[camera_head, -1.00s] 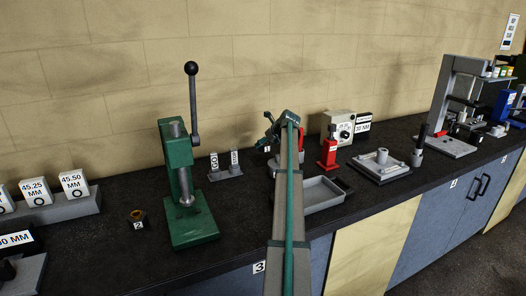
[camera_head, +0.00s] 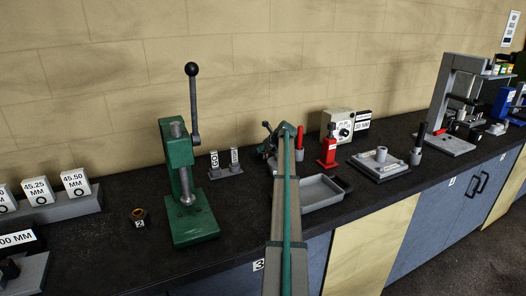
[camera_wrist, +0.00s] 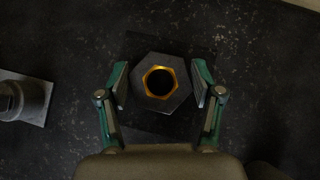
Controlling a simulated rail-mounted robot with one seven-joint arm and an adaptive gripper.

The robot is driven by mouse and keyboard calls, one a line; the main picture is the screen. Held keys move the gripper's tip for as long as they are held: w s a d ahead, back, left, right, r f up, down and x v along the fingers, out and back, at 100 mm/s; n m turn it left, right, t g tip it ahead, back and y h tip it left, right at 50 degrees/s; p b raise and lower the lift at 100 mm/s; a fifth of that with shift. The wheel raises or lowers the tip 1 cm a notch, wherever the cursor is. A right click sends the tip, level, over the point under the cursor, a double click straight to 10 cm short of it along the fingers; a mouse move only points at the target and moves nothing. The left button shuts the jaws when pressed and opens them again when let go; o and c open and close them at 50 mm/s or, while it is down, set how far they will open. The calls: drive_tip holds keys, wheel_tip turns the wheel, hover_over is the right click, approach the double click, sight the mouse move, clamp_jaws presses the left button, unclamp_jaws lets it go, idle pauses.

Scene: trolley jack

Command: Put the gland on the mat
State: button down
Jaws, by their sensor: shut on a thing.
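The gland, a dark hexagonal piece with a brass-coloured ring around a black bore (camera_wrist: 178,101), sits between the fingers of my gripper (camera_wrist: 161,84) in the wrist view. My gripper is shut on its sides. Under it is a darker square patch, which looks like the mat (camera_wrist: 165,39). The gland overlaps the patch in this view; I cannot tell whether it touches it. In the head view my arm hides the gland and most of my gripper.
A green lever press (camera_head: 190,215) stands left of my arm, with a small dark hex piece marked 2 (camera_head: 139,221) beside it. A grey tray (camera_head: 322,204) and a red stand (camera_head: 328,160) are at right. A metal cylinder on a plate (camera_wrist: 28,100) is left in the wrist view.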

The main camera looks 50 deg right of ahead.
drive_tip(key=shift+c, duration=0.9)
unclamp_jaws()
drive_tip(key=shift+f, duration=0.1)
drive_tip(key=b+v, duration=0.2)
drive_tip(key=v, duration=1)
drive_tip(key=shift+a, duration=0.1)
